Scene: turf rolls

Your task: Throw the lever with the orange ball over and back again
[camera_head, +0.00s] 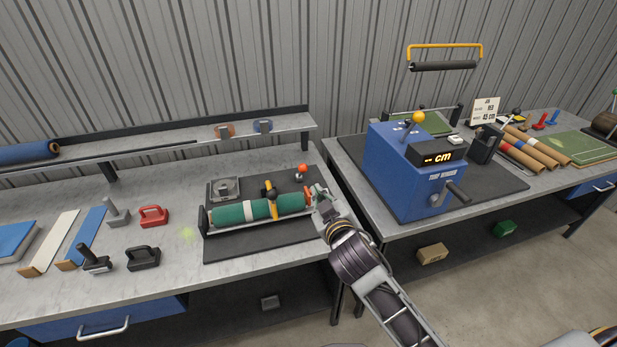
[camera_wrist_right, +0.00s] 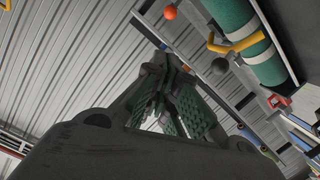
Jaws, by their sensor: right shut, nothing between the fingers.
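The lever with the orange ball (camera_head: 302,168) stands at the back right of a dark mat on the left bench. In the right wrist view the orange ball (camera_wrist_right: 170,12) is at the top, beyond the fingertips and apart from them. My right gripper (camera_head: 317,192) is shut and empty, just in front of the lever and by the right end of a green roll (camera_head: 228,214). In the right wrist view its fingers (camera_wrist_right: 165,85) are together. I cannot tell the lever's exact tilt. My left gripper is not in view.
A yellow arm with a dark knob (camera_head: 268,187) crosses the green roll. A grey metal block (camera_head: 224,189) sits behind the roll. A blue machine (camera_head: 402,170) with a yellow ball stands on the right bench. Stamps and a red handle (camera_head: 153,216) lie left of the mat.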

